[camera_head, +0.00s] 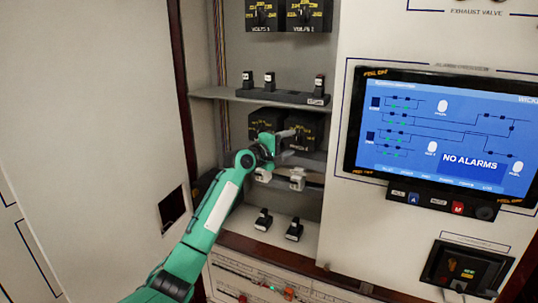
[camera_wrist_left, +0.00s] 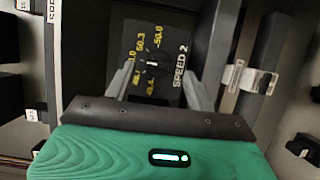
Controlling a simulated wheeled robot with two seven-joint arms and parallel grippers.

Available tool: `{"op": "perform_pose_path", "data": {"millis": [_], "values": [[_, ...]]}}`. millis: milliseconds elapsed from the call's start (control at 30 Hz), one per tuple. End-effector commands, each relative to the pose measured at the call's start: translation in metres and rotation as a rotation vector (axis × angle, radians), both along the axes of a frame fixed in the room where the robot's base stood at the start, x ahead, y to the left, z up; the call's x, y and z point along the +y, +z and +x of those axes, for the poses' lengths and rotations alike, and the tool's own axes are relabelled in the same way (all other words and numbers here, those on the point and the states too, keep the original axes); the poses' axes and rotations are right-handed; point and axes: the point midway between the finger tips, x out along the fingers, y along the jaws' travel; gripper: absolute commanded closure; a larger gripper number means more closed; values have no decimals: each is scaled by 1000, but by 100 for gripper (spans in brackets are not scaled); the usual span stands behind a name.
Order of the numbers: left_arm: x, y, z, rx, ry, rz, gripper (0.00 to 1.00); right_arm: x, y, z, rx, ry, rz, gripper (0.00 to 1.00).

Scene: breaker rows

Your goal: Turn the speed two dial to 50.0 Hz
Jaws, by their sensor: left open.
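The speed two dial (camera_wrist_left: 152,66) is a dark knob with a white mark on a black panel labelled SPEED 2, in the left wrist view. Yellow numbers ring it; 50.3 and 50.0 are readable, others are partly cut or blurred. I cannot tell exactly which number the mark points at. My left gripper (camera_wrist_left: 160,84) is open, with one grey finger on each side of the dial. Contact with the knob is not clear. In the head view the left gripper (camera_head: 284,144) is at the middle shelf, hiding part of the black dial panels. My right gripper is not in view.
A shelf (camera_head: 215,94) with several black switches is above the left gripper. White-handled breakers (camera_head: 297,179) sit just below it, and black ones (camera_head: 263,220) lower still. Cabinet walls bound the bay. A screen (camera_head: 440,135) reading NO ALARMS is at right.

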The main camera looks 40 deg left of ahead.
Motion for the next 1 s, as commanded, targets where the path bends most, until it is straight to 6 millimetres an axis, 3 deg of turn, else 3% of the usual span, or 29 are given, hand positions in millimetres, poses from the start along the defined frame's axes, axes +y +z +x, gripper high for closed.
{"op": "perform_pose_path", "data": {"millis": [300, 500, 700, 1000], "values": [[11, -7, -67, 1, 1, 4, 45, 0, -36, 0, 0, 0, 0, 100], [16, -4, -99, 2, 1, 3, 45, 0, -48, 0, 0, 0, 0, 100], [17, -2, -112, 2, -1, 0, 45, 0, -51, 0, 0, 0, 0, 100], [17, -1, -113, 1, 0, 0, 45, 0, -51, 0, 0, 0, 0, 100]]}}
